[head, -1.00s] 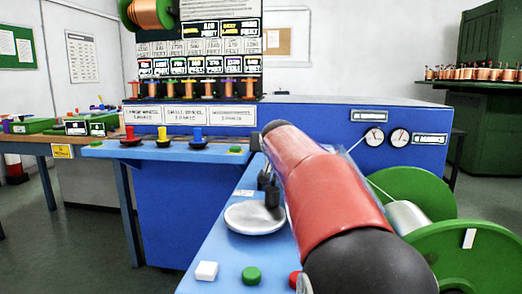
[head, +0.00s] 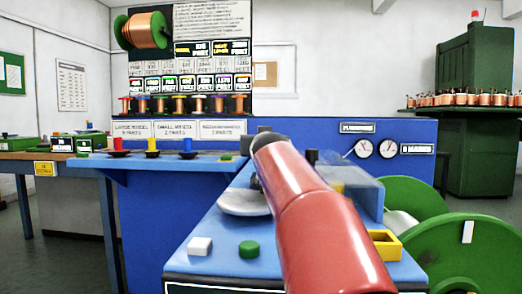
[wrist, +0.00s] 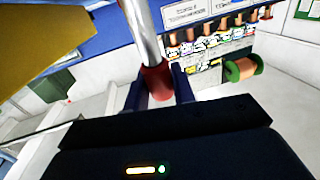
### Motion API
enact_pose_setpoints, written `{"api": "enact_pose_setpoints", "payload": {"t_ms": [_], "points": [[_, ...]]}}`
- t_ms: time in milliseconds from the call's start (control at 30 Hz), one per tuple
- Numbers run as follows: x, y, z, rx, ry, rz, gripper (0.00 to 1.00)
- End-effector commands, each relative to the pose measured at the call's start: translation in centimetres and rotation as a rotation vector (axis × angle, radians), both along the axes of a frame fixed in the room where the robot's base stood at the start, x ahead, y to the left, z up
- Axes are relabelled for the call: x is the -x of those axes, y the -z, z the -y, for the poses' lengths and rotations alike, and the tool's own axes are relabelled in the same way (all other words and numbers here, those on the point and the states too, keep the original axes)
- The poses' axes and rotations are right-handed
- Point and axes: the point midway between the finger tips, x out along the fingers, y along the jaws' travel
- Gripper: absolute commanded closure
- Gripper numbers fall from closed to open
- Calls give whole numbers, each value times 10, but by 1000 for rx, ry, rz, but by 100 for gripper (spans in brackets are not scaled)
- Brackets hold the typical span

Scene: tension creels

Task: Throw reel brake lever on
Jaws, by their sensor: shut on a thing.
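In the wrist view, the brake lever shows as a silver rod with a red knob (wrist: 157,82) at its end. My gripper (wrist: 159,88) has its two dark fingers on either side of the knob and is shut on it. In the head view, my red arm hides the lever and most of my gripper. The green reel (head: 468,258) stands at the right, with another green flange behind it.
The blue bench holds a silver dish (head: 240,204), a white block (head: 199,246), a green button (head: 249,249) and a yellow open box (head: 388,243). A grey-blue housing (head: 362,192) stands behind my arm. Two dials (head: 375,149) are on the blue cabinet.

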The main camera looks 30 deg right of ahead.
Motion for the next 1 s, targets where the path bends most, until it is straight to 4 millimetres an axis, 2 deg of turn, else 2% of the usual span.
{"api": "enact_pose_setpoints", "payload": {"t_ms": [167, 200, 300, 333, 667, 767, 1000], "points": [[0, 0, -1, 0, -1, -1, 97], [0, 0, -1, 0, -1, -1, 70], [0, 0, 0, 0, -1, -1, 56], [0, 0, 0, 0, -1, -1, 55], [0, -6, 0, -1, 0, -1, 55], [0, -19, 0, -2, 1, 0, 55], [-1, -74, 0, -1, 0, 1, 55]]}}
